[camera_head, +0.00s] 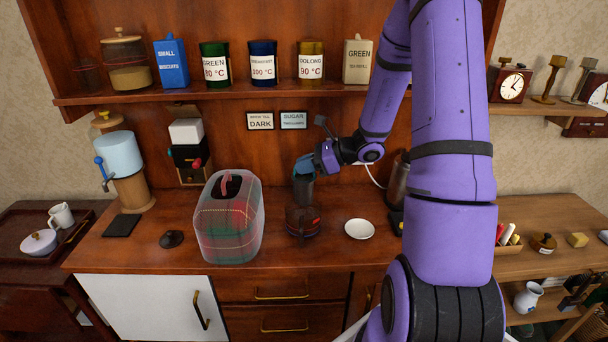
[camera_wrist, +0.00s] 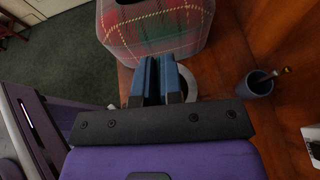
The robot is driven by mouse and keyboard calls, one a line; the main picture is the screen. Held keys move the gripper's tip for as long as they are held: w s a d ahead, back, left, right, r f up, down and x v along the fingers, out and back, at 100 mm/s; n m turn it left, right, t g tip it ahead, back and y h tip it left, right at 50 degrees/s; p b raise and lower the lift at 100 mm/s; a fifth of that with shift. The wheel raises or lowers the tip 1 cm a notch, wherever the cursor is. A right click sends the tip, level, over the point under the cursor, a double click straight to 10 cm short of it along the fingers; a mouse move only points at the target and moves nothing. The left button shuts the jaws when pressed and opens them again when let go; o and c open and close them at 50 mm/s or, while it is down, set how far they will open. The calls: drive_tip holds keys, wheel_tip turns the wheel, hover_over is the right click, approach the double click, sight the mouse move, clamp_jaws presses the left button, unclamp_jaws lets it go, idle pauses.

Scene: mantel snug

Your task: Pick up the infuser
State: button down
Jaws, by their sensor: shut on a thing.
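My gripper (camera_head: 304,164) has blue fingers and points down over the middle of the counter. Its fingers are close together in the wrist view (camera_wrist: 165,80). A dark grey cylinder, which looks like the infuser (camera_head: 303,190), shows directly below the fingertips, above a clear glass vessel (camera_head: 303,222). A pale curved rim (camera_wrist: 190,86) shows beside the fingers in the wrist view; I cannot tell whether it belongs to the infuser or the vessel. The fingers hide much of what they hold.
A white saucer (camera_head: 360,229) lies to the right. A dark cup holding thin sticks (camera_wrist: 256,84) stands near the wall. A shelf of canisters (camera_head: 263,64) hangs above. Bare counter (camera_head: 290,258) lies in front.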

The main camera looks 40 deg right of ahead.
drive_tip(key=shift+r, duration=0.6)
drive_tip(key=shift+r, duration=1.15)
